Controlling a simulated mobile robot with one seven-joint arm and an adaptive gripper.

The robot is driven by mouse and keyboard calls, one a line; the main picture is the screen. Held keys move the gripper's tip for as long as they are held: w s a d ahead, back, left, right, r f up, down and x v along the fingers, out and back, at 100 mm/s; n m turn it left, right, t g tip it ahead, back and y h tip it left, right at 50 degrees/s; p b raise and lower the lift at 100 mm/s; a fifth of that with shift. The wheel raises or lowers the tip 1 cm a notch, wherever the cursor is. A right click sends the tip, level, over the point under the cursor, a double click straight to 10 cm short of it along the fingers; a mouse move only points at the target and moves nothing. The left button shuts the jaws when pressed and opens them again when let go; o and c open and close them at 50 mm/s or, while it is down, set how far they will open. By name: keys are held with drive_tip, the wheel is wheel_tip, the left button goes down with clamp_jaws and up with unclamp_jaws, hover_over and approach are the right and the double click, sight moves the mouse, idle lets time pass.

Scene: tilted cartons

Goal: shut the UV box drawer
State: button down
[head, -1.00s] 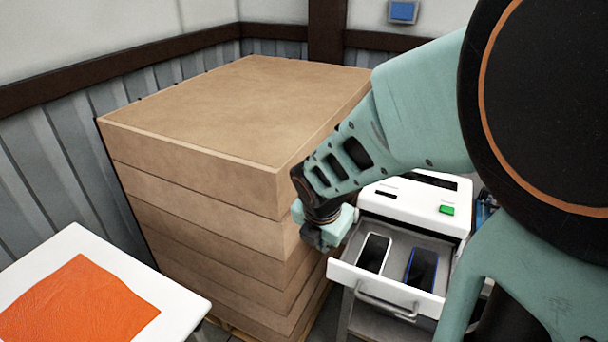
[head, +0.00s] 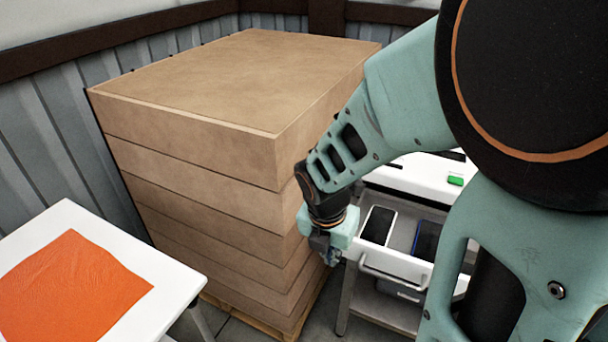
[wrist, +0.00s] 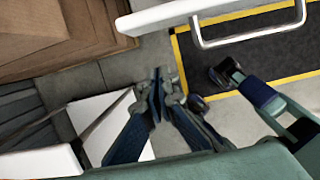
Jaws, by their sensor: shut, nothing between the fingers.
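The white UV box (head: 420,178) stands right of the carton stack, partly hidden behind my arm. Its drawer (head: 392,266) is pulled out, with a bar handle on the front. Two phones lie inside, one with a white rim (head: 378,226) and one with a blue rim (head: 426,240). My gripper (head: 330,256) is just left of the drawer front, pointing down, apart from the handle. In the wrist view my gripper (wrist: 160,78) is shut and empty over the floor, and the drawer handle (wrist: 250,40) shows at the upper right.
A tall stack of brown cartons (head: 200,170) on a pallet stands close left of my gripper. A white table (head: 180,262) with an orange cloth (head: 75,290) is at the lower left.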

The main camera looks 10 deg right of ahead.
drive_tip(key=w+d, duration=0.1)
drive_tip(key=w+f+b, duration=0.1)
drive_tip(key=w+d+f, duration=0.1)
drive_tip(key=w, duration=0.1)
drive_tip(key=shift+d+f+b, duration=0.2)
drive_tip(key=shift+d+b, duration=0.1)
drive_tip(key=shift+b, duration=0.05)
drive_tip(key=shift+w, duration=0.1)
idle(0.3)
